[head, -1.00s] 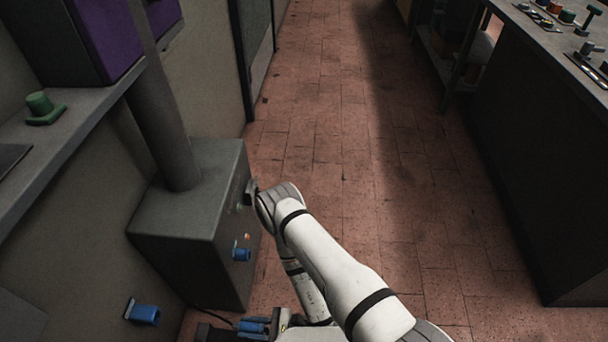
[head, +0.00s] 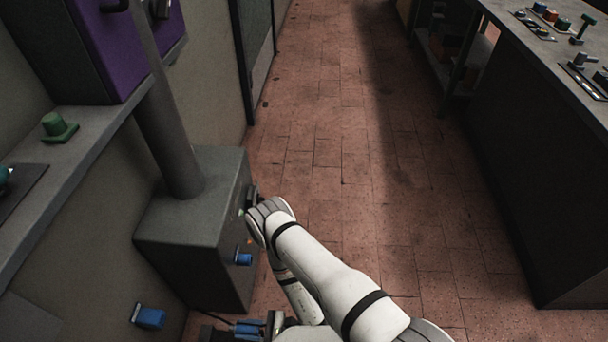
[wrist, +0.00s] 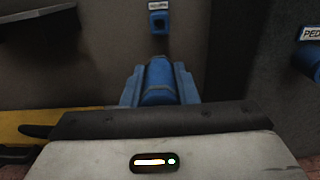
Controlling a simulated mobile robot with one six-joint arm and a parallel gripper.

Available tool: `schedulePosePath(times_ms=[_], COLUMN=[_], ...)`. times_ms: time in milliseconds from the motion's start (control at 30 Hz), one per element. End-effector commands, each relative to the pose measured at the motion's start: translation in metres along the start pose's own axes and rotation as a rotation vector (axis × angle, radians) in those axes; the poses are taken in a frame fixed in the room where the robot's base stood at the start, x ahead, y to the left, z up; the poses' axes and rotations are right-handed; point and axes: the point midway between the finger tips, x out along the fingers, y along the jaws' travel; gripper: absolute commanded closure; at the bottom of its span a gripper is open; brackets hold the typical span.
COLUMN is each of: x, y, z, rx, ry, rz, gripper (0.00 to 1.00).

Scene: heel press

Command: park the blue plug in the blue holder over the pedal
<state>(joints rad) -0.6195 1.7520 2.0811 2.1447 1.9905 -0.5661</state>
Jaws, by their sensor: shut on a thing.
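My gripper (wrist: 158,75) is shut on the blue plug (wrist: 158,88), which shows between its two blue-grey fingers in the wrist view. In the head view my gripper (head: 248,329) is low at the bottom edge, partly cut off. A blue holder (wrist: 159,22) with a small white label sits on the wall ahead of the plug, apart from it; it also shows in the head view (head: 150,318), left of my gripper. A second blue fitting (wrist: 308,62) under a label starting "PED" is at the right; it shows on the grey box (head: 243,259). I cannot make out the pedal.
The grey box (head: 190,244) with a thick post stands just beyond my gripper. A shelf (head: 85,150) with a green knob (head: 57,126) runs along the left wall. A yellow strip (wrist: 30,118) lies low at left. The tiled floor is clear at right.

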Motion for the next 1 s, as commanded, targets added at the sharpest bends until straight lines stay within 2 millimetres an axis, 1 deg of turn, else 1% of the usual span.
schedulePosePath(times_ms=[1000], x=[0.013], y=[0.001], z=[0.003], rx=[0.0], ry=[-0.002], rz=[0.0], gripper=[1.0])
